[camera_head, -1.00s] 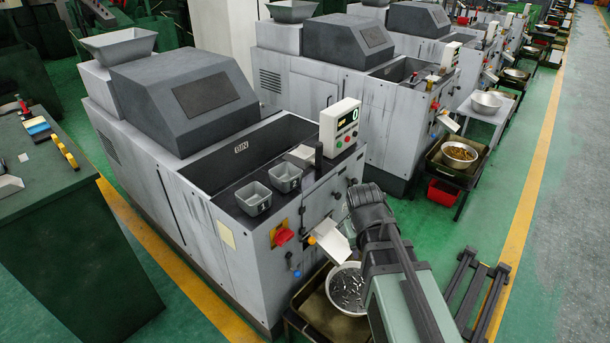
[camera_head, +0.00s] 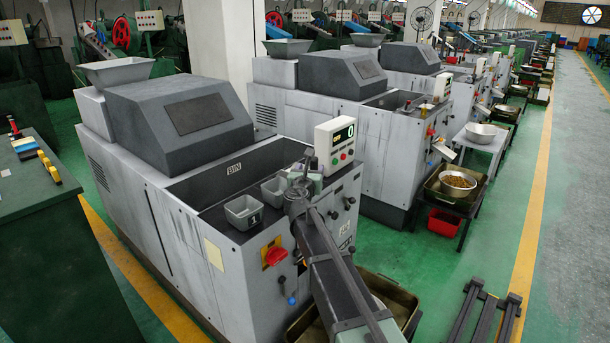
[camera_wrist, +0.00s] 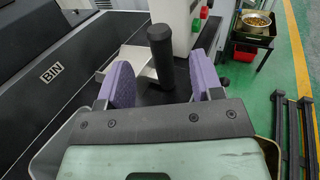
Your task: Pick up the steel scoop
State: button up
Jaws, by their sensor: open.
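The steel scoop (camera_wrist: 134,60) lies on the machine's top ledge in the wrist view, with its upright black handle (camera_wrist: 160,48) standing at its right side. My open gripper (camera_wrist: 162,82) has its purple-padded fingers on either side of the handle, with a visible gap on each side. I cannot tell how deep the handle sits between the fingers. In the head view my gripper (camera_head: 307,172) is over the ledge, left of the counter box, and it and my arm mostly hide the scoop.
Two small grey bins (camera_head: 243,212) stand on the ledge left of my gripper. The counter box (camera_head: 335,145) is close on its right. The long open bin (camera_wrist: 45,85) is at left in the wrist view. A tray (camera_head: 395,300) sits low beside my arm.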

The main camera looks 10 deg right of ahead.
aim_at(313, 165)
jog(key=x, duration=0.6)
jog(key=shift+w+d, duration=0.1)
jog(key=shift+w, duration=0.05)
grip_shut()
